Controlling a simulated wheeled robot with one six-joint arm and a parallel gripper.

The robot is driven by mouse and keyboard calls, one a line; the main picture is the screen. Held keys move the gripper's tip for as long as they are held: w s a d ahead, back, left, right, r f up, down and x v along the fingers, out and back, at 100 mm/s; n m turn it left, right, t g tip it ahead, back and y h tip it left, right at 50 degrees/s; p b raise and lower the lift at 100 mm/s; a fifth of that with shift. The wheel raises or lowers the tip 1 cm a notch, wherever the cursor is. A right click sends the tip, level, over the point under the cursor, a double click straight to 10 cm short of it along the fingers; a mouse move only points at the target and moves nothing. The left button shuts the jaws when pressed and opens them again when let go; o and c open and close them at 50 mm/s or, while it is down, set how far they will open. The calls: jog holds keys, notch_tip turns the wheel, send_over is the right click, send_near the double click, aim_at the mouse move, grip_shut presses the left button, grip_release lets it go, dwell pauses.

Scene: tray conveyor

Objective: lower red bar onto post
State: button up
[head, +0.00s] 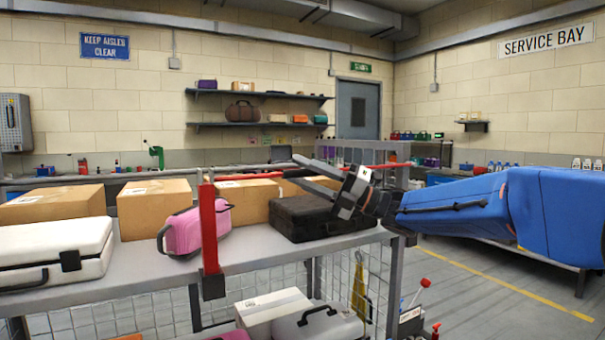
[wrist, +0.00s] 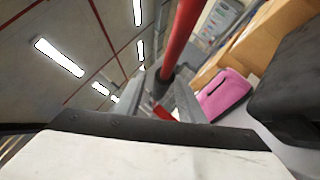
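The red bar (wrist: 185,38) runs in the wrist view from the top edge down to a dark sleeve between my fingertips. My gripper (head: 291,168) reaches leftward above the black case. Its two grey fingers (wrist: 165,88) lie on either side of the sleeve and look closed on it, though contact is partly hidden. A red upright post (head: 208,230) with a dark bracket at its base stands at the front edge of the counter, left of my gripper and apart from it.
The grey counter (head: 255,250) carries a pink case (head: 197,230), a black case (head: 318,218), a white case (head: 50,252) and several cardboard boxes (head: 155,205). A blue suitcase-like body at the right is my arm. Open floor (head: 470,290) lies at the right.

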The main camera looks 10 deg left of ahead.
jog(key=v, duration=1.7)
jog(key=shift+d, duration=0.2)
jog(key=shift+w, duration=0.1)
